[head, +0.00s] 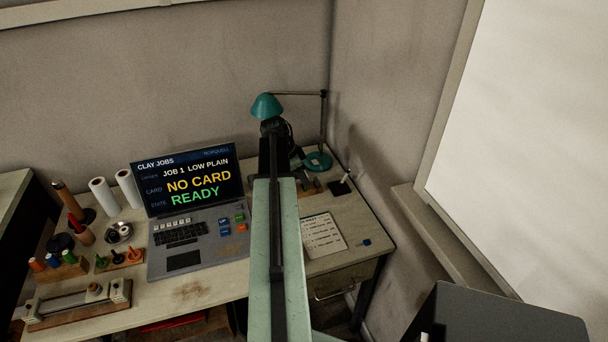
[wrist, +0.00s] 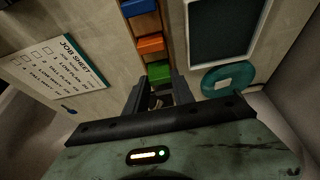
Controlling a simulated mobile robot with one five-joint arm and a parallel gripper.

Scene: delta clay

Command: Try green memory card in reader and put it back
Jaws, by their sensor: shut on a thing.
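The green memory card (wrist: 158,72) stands at the near end of a wooden rack (wrist: 128,30) in the wrist view. My gripper (wrist: 160,80) is at it, one finger on each side, and is shut on it. The card still appears in line with the rack; I cannot tell whether it is raised. In the head view my arm hides the gripper and the card. The laptop (head: 184,261) shows "NO CARD" and "READY" on its screen (head: 190,180). I cannot make out a reader slot.
An orange card (wrist: 151,44) and a blue card (wrist: 138,7) stand beyond the green one. A teal lamp base (wrist: 228,77) and a dark pale-edged panel (wrist: 222,28) lie to the right. The job sheet (wrist: 59,66) lies left. Spools and rolls (head: 102,196) crowd the desk's left side.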

